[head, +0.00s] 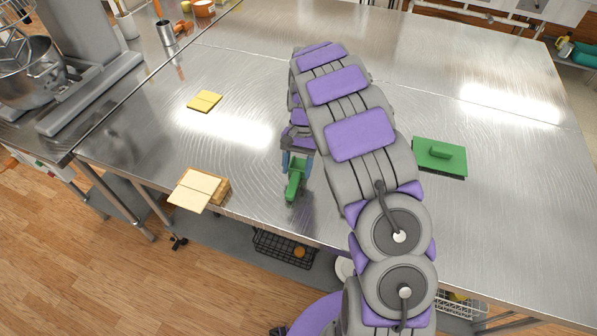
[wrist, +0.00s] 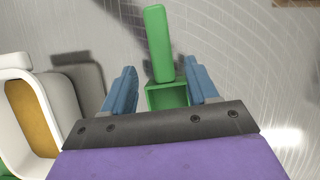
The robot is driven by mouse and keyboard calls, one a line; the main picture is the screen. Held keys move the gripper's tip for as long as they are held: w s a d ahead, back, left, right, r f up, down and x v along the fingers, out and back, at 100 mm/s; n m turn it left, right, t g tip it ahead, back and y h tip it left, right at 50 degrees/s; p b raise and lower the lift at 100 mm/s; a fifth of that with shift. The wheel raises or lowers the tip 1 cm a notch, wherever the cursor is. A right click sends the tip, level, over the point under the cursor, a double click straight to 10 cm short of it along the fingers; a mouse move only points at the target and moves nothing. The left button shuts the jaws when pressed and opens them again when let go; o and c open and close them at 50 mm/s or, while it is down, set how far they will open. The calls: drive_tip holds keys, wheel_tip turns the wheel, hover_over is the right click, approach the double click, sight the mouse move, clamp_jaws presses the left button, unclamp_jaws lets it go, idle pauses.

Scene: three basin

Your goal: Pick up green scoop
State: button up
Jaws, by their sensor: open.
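The green scoop (head: 293,185) lies on the steel table near its front edge, in the middle of the head view. In the wrist view the scoop (wrist: 157,48) shows a long handle pointing up the picture and a box-like bowl near my gripper. My gripper (head: 296,162) hangs over the scoop at the end of my arm. In the wrist view my gripper (wrist: 160,72) is open, with one blue finger on each side of the scoop and gaps between. The palm bar hides the bowl's lower part. Whether the fingers reach down to table level is unclear.
A green block with a handle (head: 439,157) lies right of my arm. A wooden box with a cream flap (head: 200,190) sits at the front-left edge, and a yellow pad (head: 204,101) farther back. A mixer (head: 75,75) stands far left. The table's right side is mostly clear.

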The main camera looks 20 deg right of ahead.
sight(295, 177)
drive_tip(key=x, duration=0.3)
drive_tip(key=shift+w+a+f+b, duration=0.1)
drive_tip(key=shift+a+f+b, duration=0.15)
drive_tip(key=shift+b, duration=0.15)
drive_tip(key=shift+c, duration=0.3)
drive_tip(key=shift+d, duration=0.1)
clamp_jaws()
